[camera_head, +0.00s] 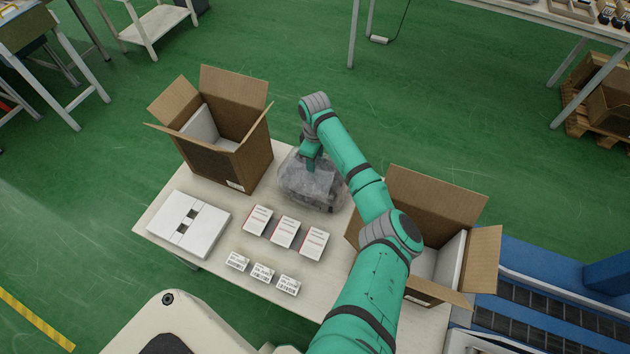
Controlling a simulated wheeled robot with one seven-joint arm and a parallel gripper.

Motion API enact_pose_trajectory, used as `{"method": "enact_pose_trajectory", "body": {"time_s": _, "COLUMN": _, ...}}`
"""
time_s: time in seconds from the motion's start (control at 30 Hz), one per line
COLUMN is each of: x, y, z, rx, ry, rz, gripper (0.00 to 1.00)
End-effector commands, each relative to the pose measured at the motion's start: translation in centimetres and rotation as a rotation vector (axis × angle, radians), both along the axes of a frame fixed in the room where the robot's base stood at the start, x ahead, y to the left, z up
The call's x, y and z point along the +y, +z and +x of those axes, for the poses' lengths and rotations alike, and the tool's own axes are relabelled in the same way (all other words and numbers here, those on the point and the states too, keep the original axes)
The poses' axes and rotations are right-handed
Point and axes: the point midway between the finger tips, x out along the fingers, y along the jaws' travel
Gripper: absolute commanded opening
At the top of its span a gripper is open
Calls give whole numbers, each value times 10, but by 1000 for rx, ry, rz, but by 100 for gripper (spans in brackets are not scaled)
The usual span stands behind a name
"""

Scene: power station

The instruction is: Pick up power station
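The power station (311,188) appears to be the grey, boxy thing in clear plastic wrap near the far edge of the table, between two open cardboard boxes. My gripper (312,163) points down at its top from above. The fingers are hidden or too small to make out, so I cannot tell whether they touch it or hold it. My green arm reaches in from the lower right and covers part of the table.
An open cardboard box (238,158) stands left and another (433,198) right on the table (160,216). A white flat package (205,232), red-and-white boxes (286,231) and small labelled boxes (263,272) lie nearer. A conveyor (550,305) is at the right.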

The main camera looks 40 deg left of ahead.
Motion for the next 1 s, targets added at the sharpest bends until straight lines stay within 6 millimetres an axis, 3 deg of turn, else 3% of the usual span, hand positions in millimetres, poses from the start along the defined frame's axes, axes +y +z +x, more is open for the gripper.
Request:
{"method": "enact_pose_trajectory", "body": {"time_s": 0.3, "x": 0, "y": -6, "z": 0, "rx": 0, "ry": 0, "rz": 0, "gripper": 42}}
{"method": "enact_pose_trajectory", "body": {"time_s": 0.5, "x": 0, "y": -6, "z": 0, "rx": 0, "ry": 0, "rz": 0, "gripper": 0}}
{"method": "enact_pose_trajectory", "body": {"time_s": 1.0, "x": 1, "y": -6, "z": 0, "rx": -1, "ry": 1, "rz": 0, "gripper": 0}}
